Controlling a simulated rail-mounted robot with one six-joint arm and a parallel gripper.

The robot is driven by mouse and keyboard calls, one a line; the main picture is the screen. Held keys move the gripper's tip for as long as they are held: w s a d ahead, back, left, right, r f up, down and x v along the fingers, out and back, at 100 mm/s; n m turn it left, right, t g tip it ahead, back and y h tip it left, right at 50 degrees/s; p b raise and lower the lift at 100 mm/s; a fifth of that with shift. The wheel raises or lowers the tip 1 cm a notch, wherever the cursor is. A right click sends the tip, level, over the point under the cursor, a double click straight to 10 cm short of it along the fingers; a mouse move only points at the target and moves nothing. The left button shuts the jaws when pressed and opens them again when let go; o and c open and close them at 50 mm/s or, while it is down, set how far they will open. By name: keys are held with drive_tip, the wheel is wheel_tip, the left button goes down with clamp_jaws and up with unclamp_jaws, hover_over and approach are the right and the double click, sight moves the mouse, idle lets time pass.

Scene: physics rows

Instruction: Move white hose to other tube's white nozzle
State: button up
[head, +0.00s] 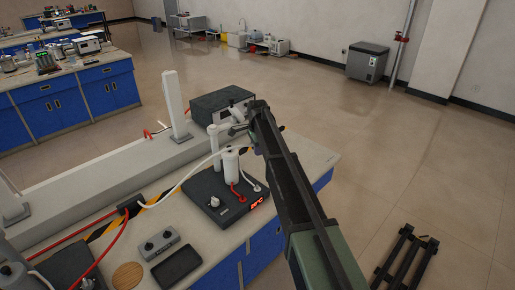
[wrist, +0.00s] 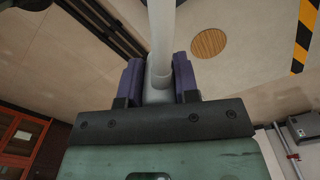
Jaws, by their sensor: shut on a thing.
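My gripper (head: 239,125) is raised above the black device on the bench in the head view. In the wrist view my gripper (wrist: 159,82) has its purple pads closed on the pale end of the white hose (wrist: 161,35), which runs away toward the top of the picture. In the head view the white hose (head: 182,184) curves up from the bench toward the tubes. Two white upright tubes, a slim one (head: 213,148) and a thicker one (head: 231,165), stand at the device, just below my gripper. Their white nozzles are too small to make out clearly.
The black device (head: 205,187) has a red display and red hoses. A dark grey box (head: 218,103) stands behind it. A small grey control box (head: 160,243), a black tray (head: 177,266) and a round wooden disc (head: 127,275) lie at the bench front. Hazard tape crosses the bench.

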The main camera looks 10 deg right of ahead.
drive_tip(key=shift+r+p, duration=2.1)
drive_tip(key=shift+r, duration=0.1)
